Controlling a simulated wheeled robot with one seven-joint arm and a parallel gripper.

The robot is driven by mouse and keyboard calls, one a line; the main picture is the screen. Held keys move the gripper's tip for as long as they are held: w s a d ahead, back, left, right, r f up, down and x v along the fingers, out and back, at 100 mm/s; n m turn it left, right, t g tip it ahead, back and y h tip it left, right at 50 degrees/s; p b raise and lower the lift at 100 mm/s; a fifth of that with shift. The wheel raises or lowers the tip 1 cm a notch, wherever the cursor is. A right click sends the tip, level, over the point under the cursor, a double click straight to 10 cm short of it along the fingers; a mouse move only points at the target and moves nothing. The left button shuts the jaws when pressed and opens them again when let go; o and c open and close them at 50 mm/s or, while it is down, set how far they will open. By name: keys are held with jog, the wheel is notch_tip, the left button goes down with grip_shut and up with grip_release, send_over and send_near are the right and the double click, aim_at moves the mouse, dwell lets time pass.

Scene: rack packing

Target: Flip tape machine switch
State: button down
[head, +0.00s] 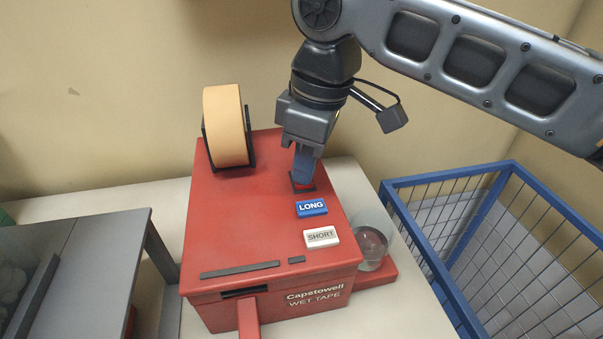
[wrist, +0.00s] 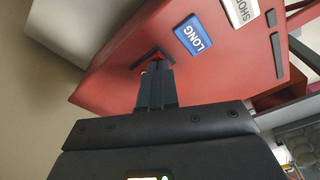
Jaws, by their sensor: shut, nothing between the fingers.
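The red tape machine (head: 225,225), labelled Capstowell WET TAPE, stands on a pale table. Its top carries a blue LONG button (head: 311,208), a white SHORT button (head: 321,237) and a dark-framed red switch (head: 302,186) behind them. My gripper (head: 302,180) points down with its fingertips at the switch and partly hides it. In the wrist view, my shut gripper (wrist: 157,66) meets the dark switch frame (wrist: 150,58), with nothing between the fingers. The LONG button (wrist: 193,35) is beside it. The switch's position cannot be told.
A tan tape roll (head: 227,125) stands on the machine's back left. A glass jar (head: 371,246) sits at its right side. A blue wire crate (head: 470,185) is to the right, and a grey-topped unit (head: 85,265) to the left. The wall is close behind.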

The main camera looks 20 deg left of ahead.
jog(key=shift+f, duration=0.1)
notch_tip(320, 180, up, 7)
jog(key=p, duration=0.6)
dwell(0.5)
jog(key=shift+s, duration=0.1)
